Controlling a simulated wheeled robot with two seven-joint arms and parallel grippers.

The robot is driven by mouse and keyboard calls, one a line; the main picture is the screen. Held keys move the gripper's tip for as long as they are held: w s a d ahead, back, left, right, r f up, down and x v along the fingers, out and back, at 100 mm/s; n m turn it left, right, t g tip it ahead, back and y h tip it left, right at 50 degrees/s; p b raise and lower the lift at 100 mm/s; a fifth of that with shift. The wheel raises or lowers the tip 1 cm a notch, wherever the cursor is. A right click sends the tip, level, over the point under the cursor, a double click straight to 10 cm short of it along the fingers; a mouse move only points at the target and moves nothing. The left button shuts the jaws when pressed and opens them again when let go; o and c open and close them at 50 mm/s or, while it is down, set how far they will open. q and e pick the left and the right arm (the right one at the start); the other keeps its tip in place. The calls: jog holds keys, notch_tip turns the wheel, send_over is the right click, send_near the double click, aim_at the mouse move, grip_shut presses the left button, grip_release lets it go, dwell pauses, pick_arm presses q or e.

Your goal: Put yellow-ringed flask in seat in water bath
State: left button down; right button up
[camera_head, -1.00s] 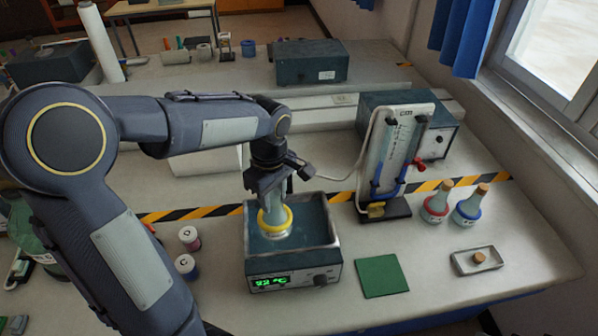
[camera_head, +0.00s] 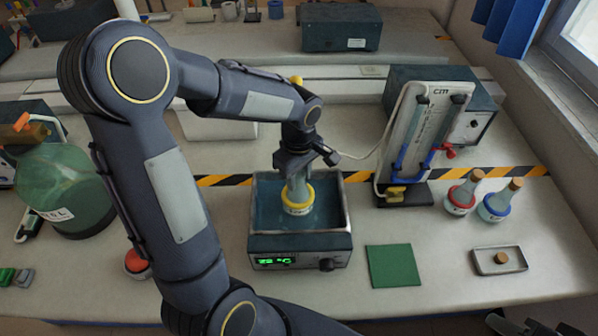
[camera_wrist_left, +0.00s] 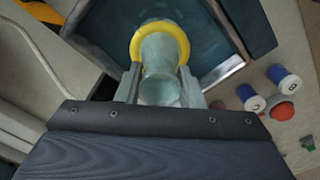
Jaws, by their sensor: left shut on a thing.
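The yellow-ringed flask (camera_head: 298,206) is held by its neck in my left gripper (camera_head: 297,176). It looks close to upright, within the outline of the water bath (camera_head: 301,246), toward the middle of the basin. In the left wrist view, the fingers (camera_wrist_left: 161,88) are closed on the pale neck, and the yellow ring (camera_wrist_left: 136,42) lies beyond them over the basin. The seat is not distinguishable, and I cannot tell whether the flask's base touches anything. A dark part at the bottom right edge (camera_head: 530,324) may be my right gripper; its jaws are not clear.
Red-ringed (camera_head: 461,196) and blue-ringed (camera_head: 496,205) flasks stand at the right. The glass apparatus on its stand (camera_head: 420,140) is right behind the bath. A green mat (camera_head: 393,266) and a small tray (camera_head: 484,266) lie right of the bath. A large green bottle (camera_head: 68,190) stands left.

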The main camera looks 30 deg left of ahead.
aim_at(299, 192)
pick_arm(q)
jog(key=shift+f+b, duration=2.6)
jog(key=shift+f, duration=0.6)
